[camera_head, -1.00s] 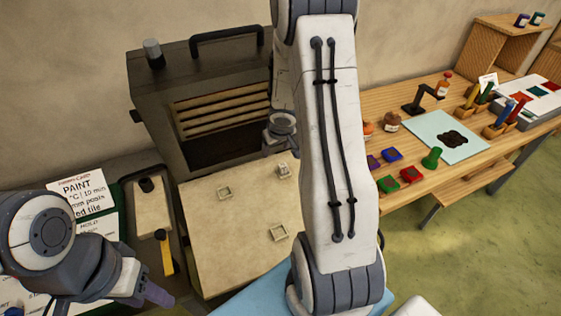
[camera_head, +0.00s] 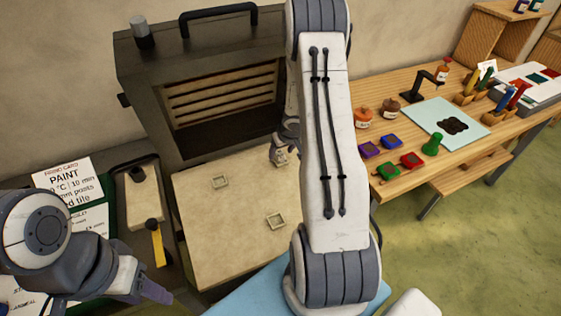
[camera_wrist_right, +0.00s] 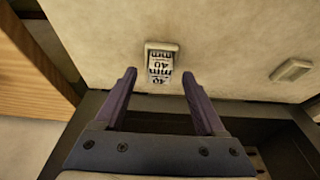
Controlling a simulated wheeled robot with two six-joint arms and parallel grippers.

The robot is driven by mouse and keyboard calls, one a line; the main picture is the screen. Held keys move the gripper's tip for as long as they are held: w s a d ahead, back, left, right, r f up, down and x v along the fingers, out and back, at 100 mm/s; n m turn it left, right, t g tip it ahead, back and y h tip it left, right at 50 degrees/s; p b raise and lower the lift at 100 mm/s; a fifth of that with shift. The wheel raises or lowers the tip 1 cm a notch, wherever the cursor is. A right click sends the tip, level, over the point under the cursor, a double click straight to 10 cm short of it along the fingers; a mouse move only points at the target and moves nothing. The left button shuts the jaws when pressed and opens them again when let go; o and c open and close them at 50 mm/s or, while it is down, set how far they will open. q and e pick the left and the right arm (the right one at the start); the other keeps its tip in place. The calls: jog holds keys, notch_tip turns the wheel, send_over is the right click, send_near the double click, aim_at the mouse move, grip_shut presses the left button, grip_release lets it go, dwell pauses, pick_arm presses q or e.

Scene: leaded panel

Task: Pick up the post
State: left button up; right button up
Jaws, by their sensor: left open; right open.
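The post (camera_wrist_right: 160,66) is a small pale block with a black-and-white "40 mm" label, on the pale shelf (camera_head: 205,235) in front of the kiln. In the right wrist view it is just beyond and between the fingertips of my right gripper (camera_wrist_right: 160,78), which is open, with nothing held. In the head view the right gripper (camera_head: 282,157) is at the shelf's far right part, and the arm partly hides that area. My left gripper (camera_head: 157,293) is at the lower left, open and empty, away from the shelf.
Two small square pieces (camera_head: 220,182) (camera_head: 276,221) sit on the shelf. The dark kiln (camera_head: 145,90) stands open behind it. A wooden bench (camera_head: 400,185) with jars, coloured pads and a blue mat (camera_head: 478,143) is at right.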

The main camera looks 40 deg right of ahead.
jog(key=shift+w+d+f, duration=0.1)
jog(key=shift+w+f, duration=0.15)
jog(key=shift+f, duration=0.4)
jog(key=shift+r, duration=0.1)
grip_shut()
